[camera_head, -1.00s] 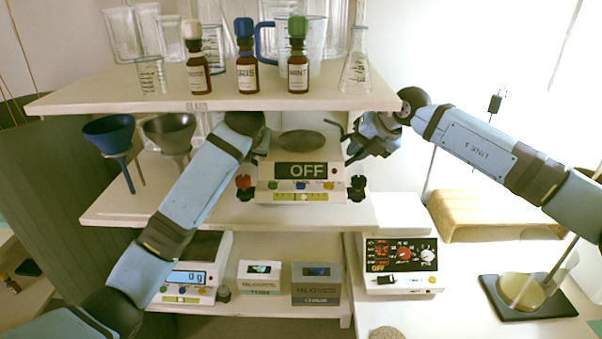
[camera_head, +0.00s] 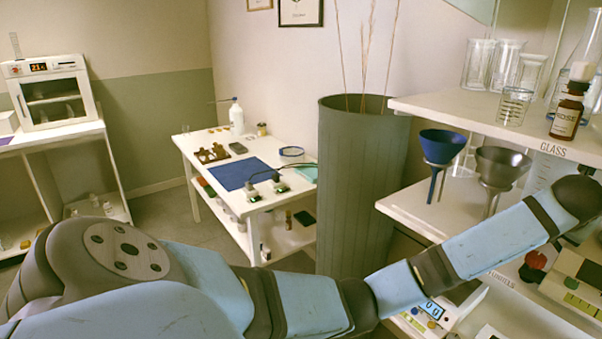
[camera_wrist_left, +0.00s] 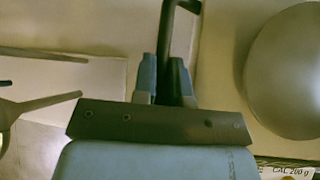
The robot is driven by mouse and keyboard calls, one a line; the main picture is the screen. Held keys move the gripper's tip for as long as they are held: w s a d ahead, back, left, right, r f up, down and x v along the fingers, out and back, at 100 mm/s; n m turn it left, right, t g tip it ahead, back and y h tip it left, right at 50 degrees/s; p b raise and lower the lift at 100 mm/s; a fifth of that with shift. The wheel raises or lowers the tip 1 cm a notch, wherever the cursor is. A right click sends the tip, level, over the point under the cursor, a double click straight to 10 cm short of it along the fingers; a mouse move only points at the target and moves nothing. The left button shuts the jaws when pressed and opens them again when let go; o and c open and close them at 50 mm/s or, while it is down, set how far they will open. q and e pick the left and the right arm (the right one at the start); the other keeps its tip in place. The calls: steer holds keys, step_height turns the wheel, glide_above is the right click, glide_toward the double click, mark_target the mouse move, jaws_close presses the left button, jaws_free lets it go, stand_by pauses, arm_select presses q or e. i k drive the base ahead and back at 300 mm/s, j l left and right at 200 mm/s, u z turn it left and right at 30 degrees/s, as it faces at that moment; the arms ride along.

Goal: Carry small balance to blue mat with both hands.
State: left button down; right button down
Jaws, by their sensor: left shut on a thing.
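My left gripper (camera_wrist_left: 163,78) is shut on a dark bar-shaped handle (camera_wrist_left: 178,28) beside the pan. In the head view my left arm reaches across to the balance, and its fingers are out of frame. The blue mat (camera_head: 240,174) lies flat on a white table across the room. My right gripper is out of view.
Two small devices (camera_head: 265,188) stand at the mat's right front edge. Brown pieces and a white bottle (camera_head: 236,118) are behind it. A tall grey-green planter (camera_head: 360,190) stands between table and shelves.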

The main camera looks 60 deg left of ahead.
mark_target(242, 172)
steer(key=k+l, duration=0.15)
steer(key=l, duration=0.15)
steer(key=k+l+u, duration=0.1)
steer(key=l, duration=0.25)
steer(key=j+u, duration=0.1)
steer(key=u, duration=2.8)
steer(key=i+u, duration=0.1)
steer(key=i, duration=1.35)
